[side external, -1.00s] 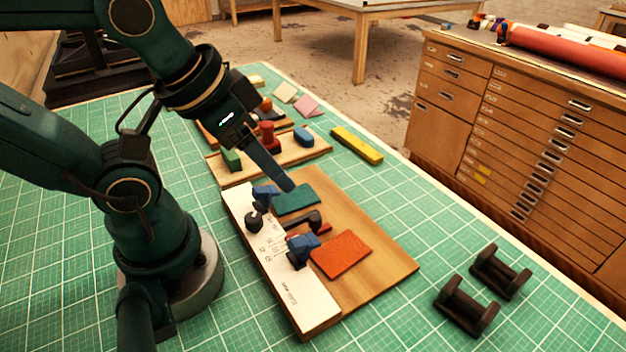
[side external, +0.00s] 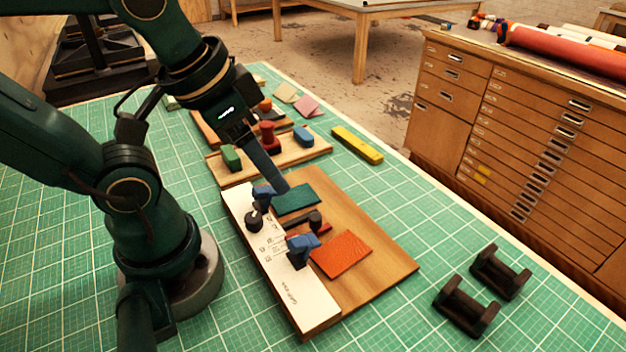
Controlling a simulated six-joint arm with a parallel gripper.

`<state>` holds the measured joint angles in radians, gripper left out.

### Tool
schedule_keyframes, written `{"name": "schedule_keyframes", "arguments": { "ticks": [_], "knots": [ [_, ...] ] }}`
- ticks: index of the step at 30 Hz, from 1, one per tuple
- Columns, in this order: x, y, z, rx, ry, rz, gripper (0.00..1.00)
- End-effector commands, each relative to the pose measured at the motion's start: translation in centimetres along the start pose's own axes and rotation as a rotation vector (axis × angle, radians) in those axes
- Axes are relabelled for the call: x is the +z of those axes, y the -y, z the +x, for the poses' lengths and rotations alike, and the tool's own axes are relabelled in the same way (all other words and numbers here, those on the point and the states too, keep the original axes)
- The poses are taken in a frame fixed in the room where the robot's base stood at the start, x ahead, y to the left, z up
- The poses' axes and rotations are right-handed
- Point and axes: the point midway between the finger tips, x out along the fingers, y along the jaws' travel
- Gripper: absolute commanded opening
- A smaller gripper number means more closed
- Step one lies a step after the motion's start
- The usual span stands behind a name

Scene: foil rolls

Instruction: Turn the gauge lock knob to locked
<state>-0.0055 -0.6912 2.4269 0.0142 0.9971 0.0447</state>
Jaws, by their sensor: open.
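The gauge board (side external: 375,285) is a wooden plate with a white printed strip (side external: 310,303) along its left side. A small black round knob (side external: 253,221) stands near the strip's far end. A blue block (side external: 265,194) is just beyond it, and another blue piece (side external: 302,246) stands farther down the strip. A dark bar with a rounded end (side external: 314,219) lies between them. I cannot tell for sure which part is the lock knob, and its label is too small to read. My gripper (side external: 279,183) is open and empty, pointing down over the board's far end by the blue block.
A teal pad (side external: 296,199) and an orange-red pad (side external: 342,254) lie on the board. A wooden rack (side external: 285,157) with coloured pieces is behind, and a yellow bar (side external: 357,145) lies to its right. Two black stands (side external: 465,306) are at right. The green mat between is clear.

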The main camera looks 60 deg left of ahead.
Motion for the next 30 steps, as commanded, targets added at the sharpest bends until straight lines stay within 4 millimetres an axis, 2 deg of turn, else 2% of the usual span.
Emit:
{"name": "schedule_keyframes", "arguments": {
  "ticks": [8, 18, 24, 30],
  "knots": [
    [0.0, 1.6, 1.7, -0.015, 0.330, 0.021, 0.67],
    [0.9, 3.6, 5.4, 0.015, 0.705, -0.010, 0.67],
    [1.6, 4.0, 6.8, 0.030, 0.792, -0.034, 0.67],
    [2.8, 4.0, 7.8, 0.033, 0.807, -0.040, 0.67]
  ]
}}
